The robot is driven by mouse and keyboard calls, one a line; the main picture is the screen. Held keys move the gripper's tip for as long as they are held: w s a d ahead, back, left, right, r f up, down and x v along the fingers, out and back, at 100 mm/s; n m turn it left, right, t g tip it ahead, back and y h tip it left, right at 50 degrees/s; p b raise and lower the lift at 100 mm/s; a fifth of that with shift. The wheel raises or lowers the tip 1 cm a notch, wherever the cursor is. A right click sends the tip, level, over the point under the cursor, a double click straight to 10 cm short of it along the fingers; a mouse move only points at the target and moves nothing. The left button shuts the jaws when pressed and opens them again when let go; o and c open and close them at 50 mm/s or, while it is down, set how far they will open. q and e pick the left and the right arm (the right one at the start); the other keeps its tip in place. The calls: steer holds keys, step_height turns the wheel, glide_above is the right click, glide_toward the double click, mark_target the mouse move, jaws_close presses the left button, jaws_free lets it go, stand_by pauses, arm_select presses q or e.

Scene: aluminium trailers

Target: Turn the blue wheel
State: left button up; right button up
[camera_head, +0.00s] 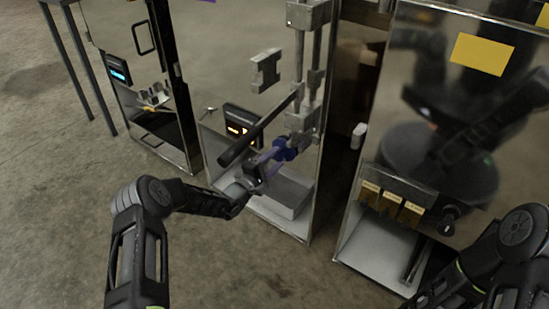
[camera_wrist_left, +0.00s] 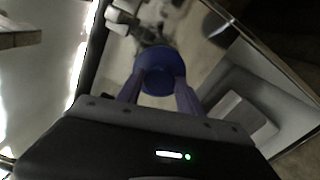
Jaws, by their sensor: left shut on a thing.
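The blue wheel (camera_wrist_left: 160,70) sits in the middle of the left wrist view, on a grey fitting. It also shows in the head view as a small blue shape (camera_head: 287,151) low on the vertical pipes of the middle trailer. My left gripper (camera_head: 272,158) reaches it from the lower left. Its two purple fingers (camera_wrist_left: 160,84) are shut on the wheel, one on each side of its near part. The far side of the wheel's mount is blurred. My right arm is at the lower right of the head view, and its gripper is out of the picture.
A dark lever bar (camera_head: 256,134) slants just above my left gripper. A grey block (camera_head: 287,190) lies on the trailer floor below. The right trailer has a yellow label (camera_head: 482,54) and several tagged parts. Open concrete floor (camera_head: 60,210) lies to the left.

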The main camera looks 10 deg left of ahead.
arm_select(q)
steer(key=m, duration=0.4)
steer(key=shift+d+f+m, duration=0.1)
steer(key=shift+m, duration=0.2)
steer(key=m, duration=0.4)
steer(key=shift+f, duration=0.1)
steer(key=shift+m, duration=0.4)
steer(key=o, duration=1.3)
steer(key=shift+o, duration=0.2)
steer(key=shift+s, duration=0.1)
steer(key=p+v, duration=0.1)
steer(key=v, duration=0.6)
steer(key=shift+s+a+p, duration=0.2)
steer(key=shift+s+p, duration=0.1)
steer(key=shift+p, duration=0.1)
